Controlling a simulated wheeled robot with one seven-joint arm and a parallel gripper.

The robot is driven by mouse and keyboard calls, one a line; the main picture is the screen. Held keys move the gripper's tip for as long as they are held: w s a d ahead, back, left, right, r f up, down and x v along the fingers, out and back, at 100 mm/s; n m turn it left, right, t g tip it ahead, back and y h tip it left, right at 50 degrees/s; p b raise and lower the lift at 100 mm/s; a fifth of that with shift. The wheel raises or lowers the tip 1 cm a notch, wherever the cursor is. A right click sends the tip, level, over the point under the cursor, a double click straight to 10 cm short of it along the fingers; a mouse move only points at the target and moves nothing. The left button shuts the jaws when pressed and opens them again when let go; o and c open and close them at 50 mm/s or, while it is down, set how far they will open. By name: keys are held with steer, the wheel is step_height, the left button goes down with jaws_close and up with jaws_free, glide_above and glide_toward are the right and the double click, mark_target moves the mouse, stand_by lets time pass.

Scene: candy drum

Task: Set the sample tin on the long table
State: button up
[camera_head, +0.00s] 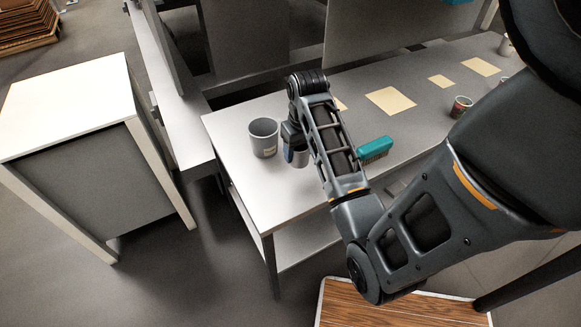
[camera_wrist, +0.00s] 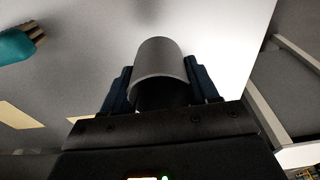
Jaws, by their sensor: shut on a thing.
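My gripper (camera_head: 296,152) points down over the near left end of the long table (camera_head: 285,195). In the wrist view its two blue fingers are closed on the sides of a plain grey cylinder, which I take to be the sample tin (camera_wrist: 160,60). One rim of the tin faces the camera, with a dark inside. In the head view the tin is mostly hidden by my gripper, and I cannot tell whether it touches the tabletop.
A grey open cup (camera_head: 263,138) stands just left of my gripper. A teal brush (camera_head: 375,149) lies to the right. Yellow cards (camera_head: 391,100) and a small can (camera_head: 461,107) are farther along. The table's front left area is clear. A white cabinet (camera_head: 70,105) stands left.

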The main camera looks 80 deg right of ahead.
steer(key=a+f, duration=0.1)
steer(key=w+a+f, duration=0.1)
steer(key=a, duration=0.1)
steer(key=shift+w, duration=0.15)
steer(key=shift+f+p, duration=0.4)
steer(key=shift+f, duration=1.6)
steer(key=shift+f, duration=0.15)
steer(key=o, duration=1)
steer(key=shift+o, duration=0.2)
